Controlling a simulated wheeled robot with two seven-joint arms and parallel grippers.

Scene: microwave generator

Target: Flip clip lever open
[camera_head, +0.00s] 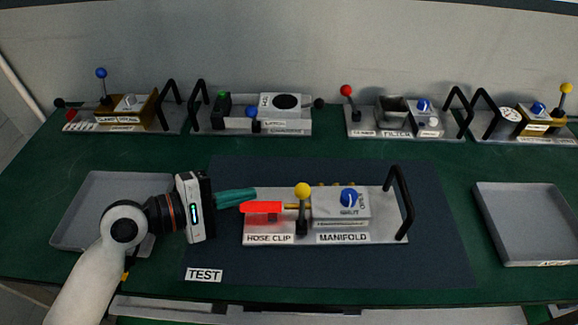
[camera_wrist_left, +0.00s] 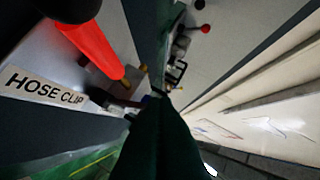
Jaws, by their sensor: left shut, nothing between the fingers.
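The fixture marked HOSE CLIP and MANIFOLD (camera_head: 370,237) stands on the dark mat. Its red bar (camera_head: 262,207) lies level above the HOSE CLIP label; the bar also shows in the left wrist view (camera_wrist_left: 92,48). A black lever with a yellow ball (camera_head: 303,191) stands upright at the bar's right end. A blue knob (camera_head: 349,197) sits on the manifold box. My left gripper (camera_head: 252,194) has its teal fingers closed and empty, just above and behind the bar's left end. I cannot tell whether they touch it. My right gripper is out of view.
A black handle (camera_head: 399,203) rises at the fixture's right end. A grey tray (camera_head: 82,207) lies at left, partly behind my arm, and another tray (camera_head: 530,225) at right. Several similar fixtures line the back of the table. The mat is clear right of the fixture.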

